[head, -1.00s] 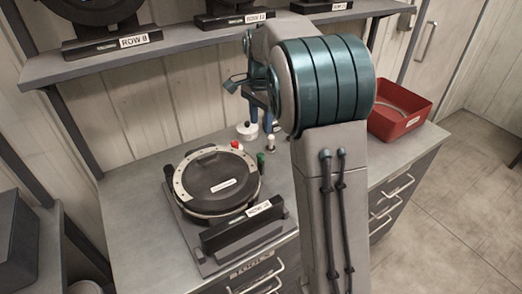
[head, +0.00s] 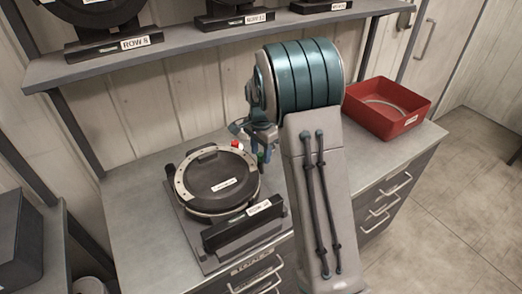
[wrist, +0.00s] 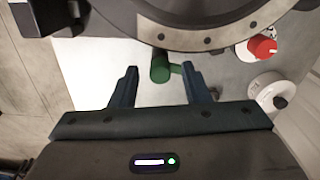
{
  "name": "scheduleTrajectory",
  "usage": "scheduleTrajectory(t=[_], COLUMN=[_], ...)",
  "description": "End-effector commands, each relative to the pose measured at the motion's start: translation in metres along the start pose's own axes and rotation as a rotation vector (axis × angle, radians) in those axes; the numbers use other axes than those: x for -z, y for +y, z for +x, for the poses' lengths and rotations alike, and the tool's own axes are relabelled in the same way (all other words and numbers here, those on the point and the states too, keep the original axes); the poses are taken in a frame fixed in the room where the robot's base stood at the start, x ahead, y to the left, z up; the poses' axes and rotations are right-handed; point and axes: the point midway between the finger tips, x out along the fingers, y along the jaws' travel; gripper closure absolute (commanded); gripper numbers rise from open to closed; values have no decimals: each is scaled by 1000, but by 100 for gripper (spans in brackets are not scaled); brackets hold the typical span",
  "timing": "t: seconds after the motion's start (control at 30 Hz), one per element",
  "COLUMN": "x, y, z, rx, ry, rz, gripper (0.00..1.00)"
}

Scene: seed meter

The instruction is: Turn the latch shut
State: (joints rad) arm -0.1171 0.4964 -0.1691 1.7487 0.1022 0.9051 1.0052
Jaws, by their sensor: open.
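The seed meter is a dark round housing (head: 222,180) with a pale bolted rim, lying on a dark base on the counter; its edge (wrist: 190,25) shows at the top of the wrist view. A green cylindrical piece, which looks like the latch (wrist: 160,69), stands at its rim, with a thin green part reaching right. In the head view the latch (head: 261,158) is partly hidden by my gripper (head: 262,143). In the wrist view my gripper (wrist: 160,78) is open, its fingertips either side of the latch with gaps; contact is not visible.
A red knob (wrist: 262,47) sits at the rim, and a white round piece (wrist: 266,90) is close to the right finger. A labelled black block (head: 243,223) stands at the meter's front. A red bin (head: 388,108) is at right, and a shelf (head: 190,48) runs above.

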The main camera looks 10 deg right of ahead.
Motion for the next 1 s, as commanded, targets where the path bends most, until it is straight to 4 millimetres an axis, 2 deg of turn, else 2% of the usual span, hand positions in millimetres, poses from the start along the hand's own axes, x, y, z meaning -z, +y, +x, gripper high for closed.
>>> scheduleTrajectory(t=[0.03, 0.1, 0.17, 0.57, 0.77, 1.0], x=[0, 0, 0, 0, 0, 0], y=[0, 0, 0, 0, 0, -1], z=[0, 0, 0, 0, 1, 1], rx=[0, 0, 0, 1, 2, 2], ry=[0, 0, 0, 1, 1, 1], rz=[0, 0, 0, -51, -168, -384], gripper=[66, 85, 100, 100, 100, 100])
